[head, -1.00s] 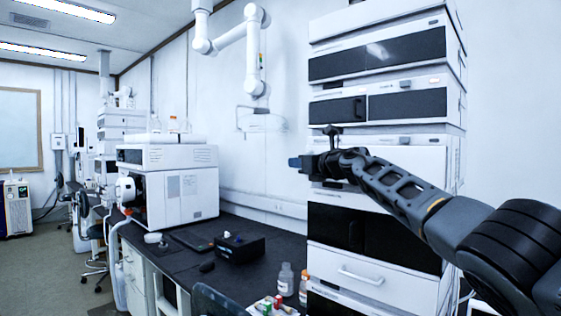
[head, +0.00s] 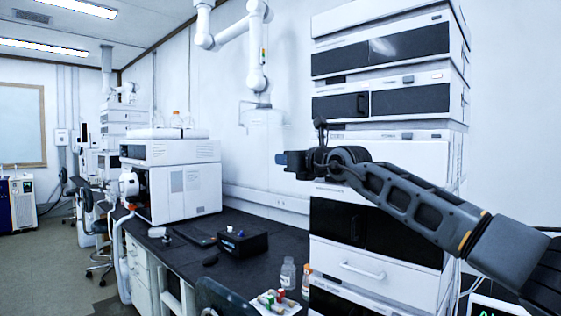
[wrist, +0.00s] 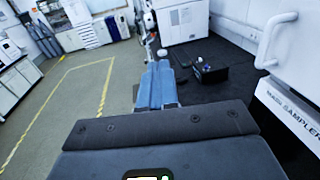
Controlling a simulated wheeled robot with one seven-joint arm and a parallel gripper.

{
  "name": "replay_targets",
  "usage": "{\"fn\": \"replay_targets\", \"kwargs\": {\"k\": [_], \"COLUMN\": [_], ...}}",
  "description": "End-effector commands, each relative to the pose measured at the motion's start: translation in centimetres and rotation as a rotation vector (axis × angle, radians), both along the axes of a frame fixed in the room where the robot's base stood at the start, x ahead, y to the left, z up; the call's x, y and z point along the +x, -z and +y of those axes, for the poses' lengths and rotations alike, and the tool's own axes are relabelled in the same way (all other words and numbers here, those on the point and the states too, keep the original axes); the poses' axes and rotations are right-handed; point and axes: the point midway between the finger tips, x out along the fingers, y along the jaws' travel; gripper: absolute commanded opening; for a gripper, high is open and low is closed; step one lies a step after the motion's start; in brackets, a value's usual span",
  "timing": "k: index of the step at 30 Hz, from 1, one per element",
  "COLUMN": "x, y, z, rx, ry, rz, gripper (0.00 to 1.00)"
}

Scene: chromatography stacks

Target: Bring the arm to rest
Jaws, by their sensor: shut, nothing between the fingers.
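My gripper (head: 282,160) is raised in front of the chromatography stack (head: 385,153), at the left edge of its middle modules. The arm reaches in from the lower right of the head view. In the wrist view the blue fingers (wrist: 156,84) lie together with nothing between them, pointing out over the floor and the black bench. The gripper appears apart from the stack, but the exact gap cannot be told.
The black bench (head: 190,254) carries a black box (head: 242,243), a clear bottle (head: 288,273) and small coloured items (head: 270,298) near the stack. A white instrument (head: 170,182) stands further back. Open floor (head: 45,270) lies at the left.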

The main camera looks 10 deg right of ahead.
Motion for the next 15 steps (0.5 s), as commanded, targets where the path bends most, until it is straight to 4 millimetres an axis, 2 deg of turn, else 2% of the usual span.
{"fn": "replay_targets", "kwargs": {"k": [10, 13, 15], "x": [-1.7, -2.6, -3.7], "y": [0.6, 2.5, 4.8], "z": [1.6, 2.9, 4.4], "rx": [0.018, 0.080, 0.159], "ry": [-0.009, -0.043, -0.086], "rz": [0.011, 0.047, 0.091], "gripper": [0.00, 0.00, 0.00]}}
